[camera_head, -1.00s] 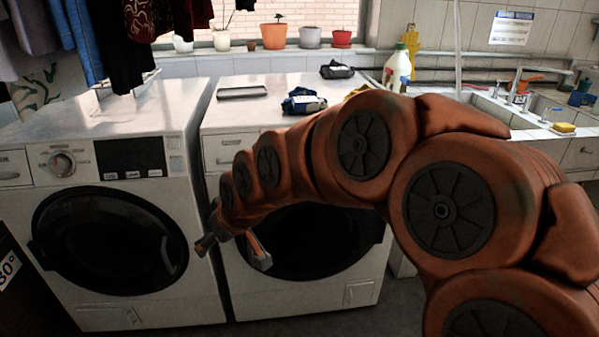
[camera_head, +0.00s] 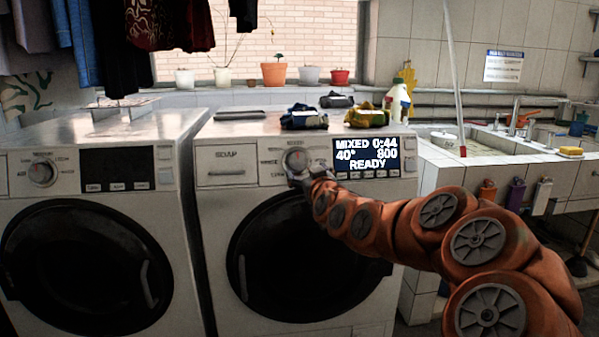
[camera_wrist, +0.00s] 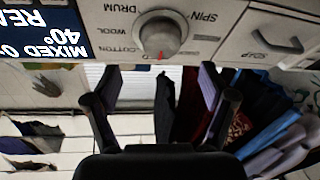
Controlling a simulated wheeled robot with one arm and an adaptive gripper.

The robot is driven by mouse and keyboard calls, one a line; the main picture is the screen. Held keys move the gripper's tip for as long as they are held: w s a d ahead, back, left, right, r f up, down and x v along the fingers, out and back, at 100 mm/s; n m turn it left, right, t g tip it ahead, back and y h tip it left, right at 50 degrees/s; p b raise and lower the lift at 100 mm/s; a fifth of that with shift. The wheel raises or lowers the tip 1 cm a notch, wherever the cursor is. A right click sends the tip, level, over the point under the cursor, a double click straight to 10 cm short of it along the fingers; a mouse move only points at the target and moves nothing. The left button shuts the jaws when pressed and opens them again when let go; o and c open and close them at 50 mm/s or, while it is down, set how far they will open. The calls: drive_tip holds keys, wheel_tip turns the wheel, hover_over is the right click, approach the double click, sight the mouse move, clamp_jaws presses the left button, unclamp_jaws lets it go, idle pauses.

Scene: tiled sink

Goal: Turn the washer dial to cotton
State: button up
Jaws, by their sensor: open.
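The washer dial (camera_head: 296,159) is a round grey knob on the right washer's panel, between the soap drawer and the lit display (camera_head: 366,156). The display reads MIXED, 0:44, 40°, 800 and READY. The wrist view is upside down and shows the dial (camera_wrist: 160,38) with a red mark on its rim. Labels around it include COTTON, WOOL, DRUM and SPIN; the mark is not at the COTTON label. My gripper (camera_wrist: 160,82) is open, its fingers spread either side of the dial's line and apparently short of it. In the head view my gripper (camera_head: 297,181) partly covers the panel just below the dial.
The soap drawer (camera_head: 227,168) is left of the dial. The dark round door (camera_head: 300,265) is below. A second washer (camera_head: 90,250) stands at left with its own dial (camera_head: 42,173). Folded clothes (camera_head: 304,118) lie on top. A sink (camera_head: 480,145) is at right.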

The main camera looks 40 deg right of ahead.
sight(299, 163)
drive_tip(key=shift+b+x, duration=0.3)
drive_tip(key=shift+x, duration=3.35)
drive_tip(key=shift+r, duration=0.1)
drive_tip(key=c, duration=1.2)
